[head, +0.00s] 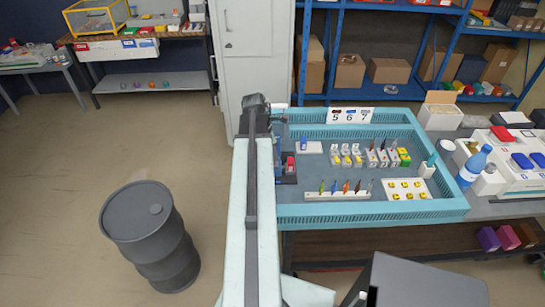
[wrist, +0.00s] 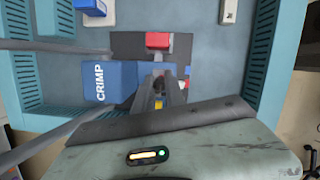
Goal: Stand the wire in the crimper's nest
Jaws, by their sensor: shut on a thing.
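The crimper shows in the wrist view as a blue block marked CRIMP (wrist: 100,84), with a red block (wrist: 158,40) beyond it on a dark base plate (wrist: 125,45). In the head view its red part (head: 290,165) shows at the left end of the teal tray. My gripper (wrist: 163,97) is shut over the crimper, at the right side of the blue block. A small yellow piece (wrist: 158,103), seemingly part of the wire, shows between its fingers. The rest of the wire and the nest are hidden. My gripper is hidden behind my arm in the head view.
The teal tray's (head: 372,214) raised walls surround the work area. Inside stand a white rack (head: 337,195) with several coloured pieces, rows of small blocks (head: 378,156), and a white plate with yellow parts (head: 406,189). A dark barrel (head: 150,235) stands on the floor at left.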

